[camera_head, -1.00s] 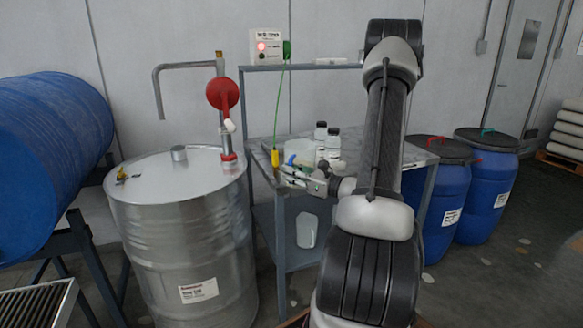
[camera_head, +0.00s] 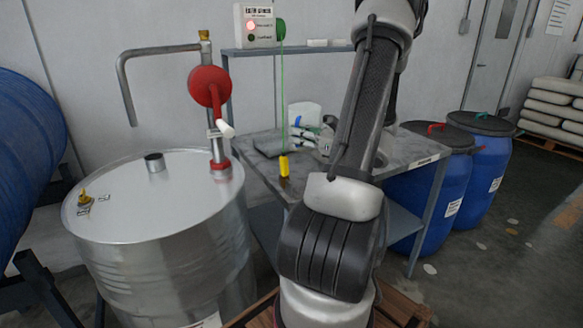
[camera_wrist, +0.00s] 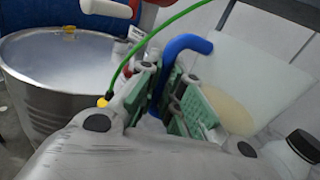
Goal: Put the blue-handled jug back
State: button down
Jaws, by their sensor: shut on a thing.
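The blue-handled jug is a translucent white vessel. Its body (camera_wrist: 262,70) fills the right of the wrist view, with a beige patch low down that may be its contents. Its blue handle (camera_wrist: 186,44) rises between my green-padded fingers. My gripper (camera_wrist: 172,98) is shut on this handle. In the head view the jug (camera_head: 308,111) shows over the back of the steel table (camera_head: 400,152), with my gripper (camera_head: 312,132) just in front and partly hiding it. Whether the jug's base touches the table is hidden.
A green cable with a yellow clamp (camera_head: 284,166) hangs at the table's front left. A black-capped bottle (camera_wrist: 298,150) is close to the jug. Blue drums (camera_head: 430,190) stand at right.

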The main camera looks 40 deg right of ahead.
aim_at(297, 149)
jog(key=f, duration=0.5)
jog(key=shift+w+d, duration=0.1)
jog(key=shift+w, duration=0.1)
jog(key=shift+f, duration=2.4)
jog(key=c, duration=1.6)
grip_release()
jog(key=shift+f, duration=0.15)
